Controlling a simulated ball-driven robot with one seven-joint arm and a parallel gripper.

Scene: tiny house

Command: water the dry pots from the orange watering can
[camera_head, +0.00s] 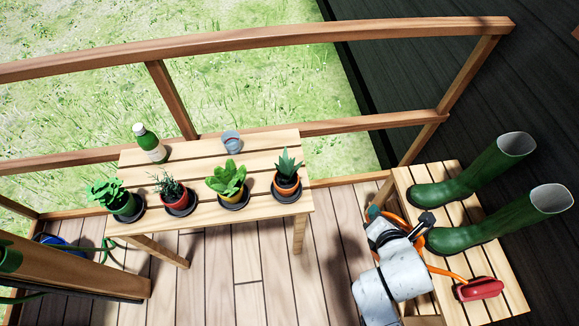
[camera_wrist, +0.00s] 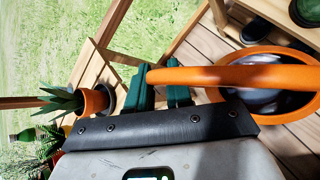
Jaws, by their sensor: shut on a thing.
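My gripper (camera_head: 397,219) is shut on the handle of the orange watering can (camera_head: 391,212), by the bench at the right. In the wrist view the orange can (camera_wrist: 270,54) shows its open top, with its handle at the green fingers (camera_wrist: 160,90). My arm hides most of the can in the head view. I cannot tell which soil is dry.
The slatted table (camera_head: 222,213) also holds a green bottle (camera_head: 149,144) and a glass (camera_head: 231,142). Green boots (camera_head: 495,225) and a red object (camera_head: 480,289) are on the bench (camera_head: 505,287). A wooden railing (camera_head: 250,38) runs behind. Deck boards (camera_head: 240,265) before the table are clear.

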